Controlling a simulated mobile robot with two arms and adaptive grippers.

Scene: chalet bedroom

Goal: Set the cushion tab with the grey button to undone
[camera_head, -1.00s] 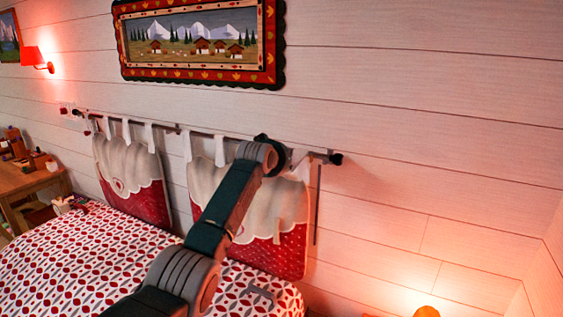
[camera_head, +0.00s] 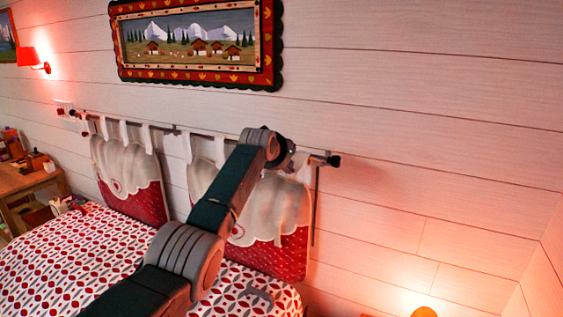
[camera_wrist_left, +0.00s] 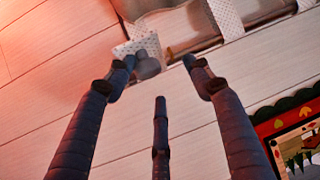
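In the left wrist view, a white dotted cushion tab (camera_wrist_left: 128,47) hangs from the rod, with a round grey button (camera_wrist_left: 147,66) at its end. My left gripper (camera_wrist_left: 160,68) has its fingers spread. One fingertip is at the button's left side, overlapping it in the picture; I cannot tell whether they touch. The opposite fingertip is apart from the button, on its right. In the head view, my left gripper (camera_head: 288,155) is near the right end of the rod, mostly hidden behind my arm. The right cushion (camera_head: 265,220) hangs below it. My right gripper is not in view.
The rod's dark end (camera_head: 333,160) is just right of the gripper. The left cushion (camera_head: 130,180) hangs farther left. A framed picture (camera_head: 195,85) is on the wall above. The patterned bed (camera_head: 80,265) lies below. The wall right of the rod is clear.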

